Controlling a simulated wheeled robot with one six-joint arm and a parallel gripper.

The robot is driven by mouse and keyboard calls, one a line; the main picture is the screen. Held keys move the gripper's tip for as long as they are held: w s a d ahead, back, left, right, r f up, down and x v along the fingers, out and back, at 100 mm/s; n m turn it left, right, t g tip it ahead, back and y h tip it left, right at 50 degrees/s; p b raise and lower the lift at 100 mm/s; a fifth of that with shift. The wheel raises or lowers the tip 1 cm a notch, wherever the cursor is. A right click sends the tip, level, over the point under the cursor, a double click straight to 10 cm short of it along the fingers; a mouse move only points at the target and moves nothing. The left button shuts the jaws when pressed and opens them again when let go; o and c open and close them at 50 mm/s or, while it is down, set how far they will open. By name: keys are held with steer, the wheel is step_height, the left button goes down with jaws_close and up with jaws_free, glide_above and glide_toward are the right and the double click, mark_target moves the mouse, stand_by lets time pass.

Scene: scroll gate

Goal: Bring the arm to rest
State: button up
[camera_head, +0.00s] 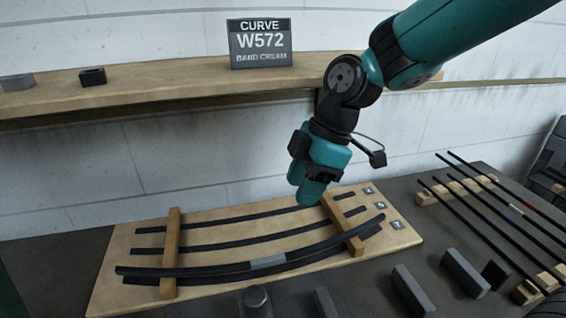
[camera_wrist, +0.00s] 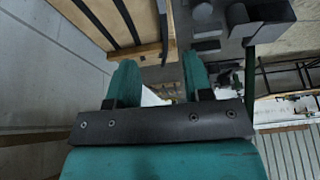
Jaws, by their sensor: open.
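My gripper (camera_head: 309,190) hangs from the teal arm, over the right part of the wooden board (camera_head: 120,265) in the head view. In the wrist view its two teal fingers (camera_wrist: 160,85) stand apart with nothing held between them. The board carries several dark curved strips across two wooden crossbars. The front strip (camera_head: 195,270) has a grey band near its middle and rests over the left crossbar (camera_head: 170,250) and the right crossbar (camera_head: 343,224). The fingertips look close to the right crossbar in the head view; I cannot tell whether they touch anything.
A wooden shelf (camera_head: 150,82) on the wall bears a sign reading CURVE W572 (camera_head: 260,43) and small dark blocks. A rack of thin dark rods (camera_head: 490,215) stands at the right. Several dark blocks (camera_head: 412,290) line the table's front edge.

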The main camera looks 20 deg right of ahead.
steer(key=s+r+m, duration=0.3)
steer(key=s+m, duration=0.7)
steer(key=s, duration=0.6)
steer(key=shift+s+d+r+m, duration=0.15)
steer(key=shift+s+m, duration=0.15)
